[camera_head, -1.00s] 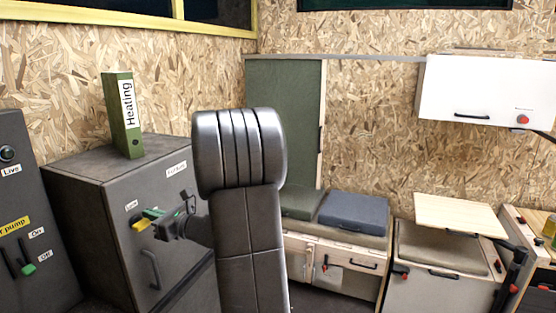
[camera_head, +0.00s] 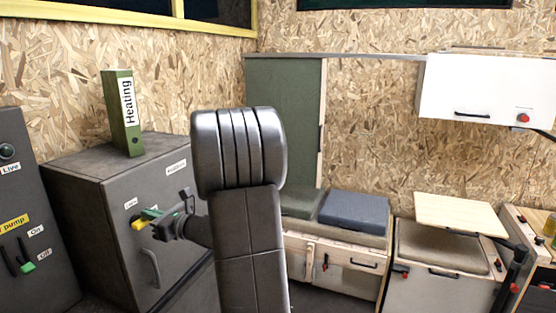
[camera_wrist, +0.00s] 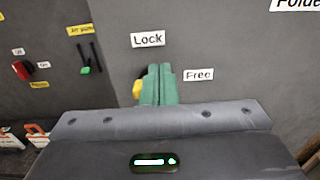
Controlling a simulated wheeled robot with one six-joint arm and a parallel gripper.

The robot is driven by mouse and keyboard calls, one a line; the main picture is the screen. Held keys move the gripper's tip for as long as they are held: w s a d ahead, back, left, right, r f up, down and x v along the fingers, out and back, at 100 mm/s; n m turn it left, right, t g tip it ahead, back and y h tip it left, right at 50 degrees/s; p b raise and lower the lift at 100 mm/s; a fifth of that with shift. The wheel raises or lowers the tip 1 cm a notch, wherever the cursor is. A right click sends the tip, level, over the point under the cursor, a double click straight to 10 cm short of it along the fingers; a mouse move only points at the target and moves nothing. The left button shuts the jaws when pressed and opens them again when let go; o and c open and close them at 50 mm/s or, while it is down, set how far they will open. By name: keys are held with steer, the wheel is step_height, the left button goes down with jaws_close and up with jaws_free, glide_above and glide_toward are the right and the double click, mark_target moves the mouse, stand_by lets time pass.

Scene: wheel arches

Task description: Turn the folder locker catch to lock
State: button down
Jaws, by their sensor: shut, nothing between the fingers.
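The folder locker (camera_head: 90,215) is a dark grey cabinet at the left in the head view, with a door handle (camera_head: 150,268) low on its front. My gripper (camera_head: 147,216) is at the upper front of its door. In the wrist view my gripper's green fingers (camera_wrist: 159,84) are together with nothing between them, just below the "Lock" label (camera_wrist: 148,40) and left of the "Free" label (camera_wrist: 198,75). A yellow part of the catch (camera_wrist: 138,88) shows just left of the fingers. The rest of the catch is hidden behind them, so its angle and any contact cannot be told.
A green "Heating" folder (camera_head: 122,112) stands on top of the locker. A dark panel with a green-tipped pump lever (camera_head: 27,267) is to the left. Benches with cushions (camera_head: 353,214) and a small table (camera_head: 460,214) are to the right.

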steer(key=shift+s+a+b, duration=0.2)
steer(key=shift+s+b, duration=0.25)
steer(key=shift+s, duration=0.05)
steer(key=shift+s+a+b, duration=0.3)
steer(key=shift+s+b, duration=0.3)
steer(key=shift+b, duration=0.05)
steer(key=shift+s+r, duration=0.2)
steer(key=shift+r, duration=0.15)
steer(key=v, duration=0.6)
stand_by(0.3)
